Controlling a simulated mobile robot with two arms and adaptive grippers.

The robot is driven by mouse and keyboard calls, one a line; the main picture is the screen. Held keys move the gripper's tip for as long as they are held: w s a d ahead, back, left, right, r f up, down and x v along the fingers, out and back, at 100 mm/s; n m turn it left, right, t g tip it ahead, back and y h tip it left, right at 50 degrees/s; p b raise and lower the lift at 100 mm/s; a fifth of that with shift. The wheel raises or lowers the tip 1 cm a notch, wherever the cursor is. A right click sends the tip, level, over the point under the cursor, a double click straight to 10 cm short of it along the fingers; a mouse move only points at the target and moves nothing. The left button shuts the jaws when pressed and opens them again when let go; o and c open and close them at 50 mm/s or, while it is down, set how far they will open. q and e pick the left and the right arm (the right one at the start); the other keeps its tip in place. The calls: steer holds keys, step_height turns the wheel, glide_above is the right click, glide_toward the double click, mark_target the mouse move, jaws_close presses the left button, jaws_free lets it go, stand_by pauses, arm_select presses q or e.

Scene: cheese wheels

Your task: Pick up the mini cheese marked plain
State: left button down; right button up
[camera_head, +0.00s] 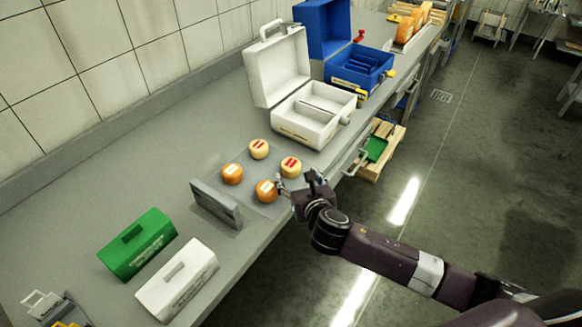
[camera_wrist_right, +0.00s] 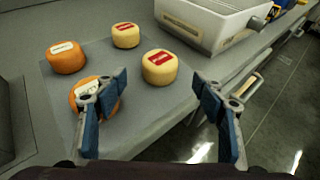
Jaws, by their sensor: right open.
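Several mini cheeses stand on a grey mat (camera_head: 262,170) on the counter. Two are pale yellow with red labels: a near one (camera_head: 291,168) and a far one (camera_head: 259,149). Two are orange with white labels: a near one (camera_head: 265,191) and one farther left (camera_head: 232,174). The label words are too small to read. My right gripper (camera_head: 296,184) is open and empty by the mat's near edge. In the right wrist view the near pale cheese (camera_wrist_right: 160,68) shows between and beyond the fingertips; the left finger partly hides the near orange cheese (camera_wrist_right: 80,95).
A grey upright plate (camera_head: 215,204) stands left of the mat. An open white case (camera_head: 310,118) and an open blue case (camera_head: 355,75) stand behind. A green box (camera_head: 137,245) and a white box (camera_head: 178,280) stand at front left. The counter's edge runs beneath my right arm.

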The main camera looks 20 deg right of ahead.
mark_target(291, 167)
steer(key=shift+x, duration=3.95)
steer(key=shift+f, duration=0.1)
steer(key=shift+c, duration=0.4)
steer(key=c, duration=1.2)
steer(key=shift+c, duration=0.2)
